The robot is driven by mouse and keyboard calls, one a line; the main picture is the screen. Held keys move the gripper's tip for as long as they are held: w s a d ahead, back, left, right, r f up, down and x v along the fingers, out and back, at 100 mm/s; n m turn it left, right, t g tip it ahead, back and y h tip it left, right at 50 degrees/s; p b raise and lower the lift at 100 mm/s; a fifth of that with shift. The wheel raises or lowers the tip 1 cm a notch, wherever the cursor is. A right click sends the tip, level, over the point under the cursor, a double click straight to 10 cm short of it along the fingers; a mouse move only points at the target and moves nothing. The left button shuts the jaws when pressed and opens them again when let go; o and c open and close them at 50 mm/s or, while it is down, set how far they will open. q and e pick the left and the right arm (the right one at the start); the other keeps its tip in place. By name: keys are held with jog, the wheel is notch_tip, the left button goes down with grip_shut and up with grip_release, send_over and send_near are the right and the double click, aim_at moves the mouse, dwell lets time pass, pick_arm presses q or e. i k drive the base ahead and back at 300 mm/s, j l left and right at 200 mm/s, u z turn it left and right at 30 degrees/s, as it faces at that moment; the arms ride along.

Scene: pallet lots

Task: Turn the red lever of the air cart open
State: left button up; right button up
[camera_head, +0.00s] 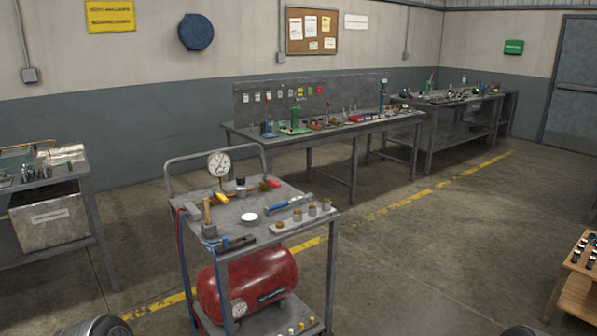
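The air cart (325,218) stands left of centre in the head view, a grey metal trolley with a push handle at its back. The red lever (272,183) is small and sits on a brass-coloured fitting at the back of the cart's top. A yellow lever (220,197) sits to its left. A white dial gauge (219,163) rises behind them. A red air tank (248,285) with its own gauge lies on the lower level. Dark rounded parts at the bottom edge seem to be mine. Neither gripper shows.
The cart's top also holds a blue-handled tool (289,202), a white disc (249,217) and several brass fittings. Blue and red hoses hang at its left side. Workbenches (340,130) line the back wall. A wooden stand (580,285) is at right. Floor between is clear.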

aim_at(271, 182)
jog(key=i+l+z, duration=0.1)
jog(key=i+l, duration=0.15)
jog(key=i, duration=0.25)
jog(key=i+l+z, duration=0.1)
jog(key=i+l, duration=0.15)
jog(key=i, duration=0.3)
jog(key=i+l+z, duration=0.1)
jog(key=i, duration=0.45)
jog(key=i+l+z, duration=0.1)
jog(key=i, duration=0.4)
jog(key=l, duration=0.1)
